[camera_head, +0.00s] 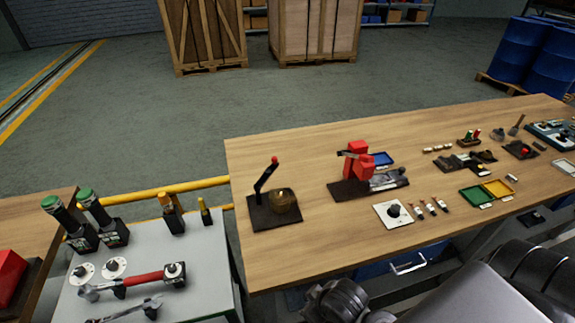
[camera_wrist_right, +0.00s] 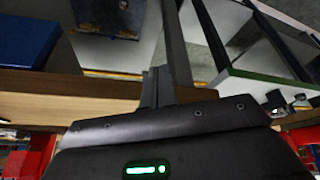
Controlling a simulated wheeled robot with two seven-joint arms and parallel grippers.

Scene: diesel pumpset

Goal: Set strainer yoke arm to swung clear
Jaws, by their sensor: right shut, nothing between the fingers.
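A dark base plate (camera_head: 261,219) near the left end of the wooden workbench carries a round brown-brass body (camera_head: 284,201), which looks like the strainer. A black arm with a red tip (camera_head: 266,173) stands up beside the body, leaning to the upper right. It appears not to lie across the body's top. My right gripper (camera_wrist_right: 157,88) is shut and empty in the right wrist view, away from this fixture. Its fingertips are not clear in the head view, where only dark parts of my arms show at the bottom. My left gripper is not in view.
A red device (camera_head: 357,161) on a dark plate stands right of the fixture. A white plate with a black knob (camera_head: 394,213) lies in front of it. A grey tool cart (camera_head: 205,265) stands left of the bench (camera_head: 315,145). Bare wood surrounds the fixture.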

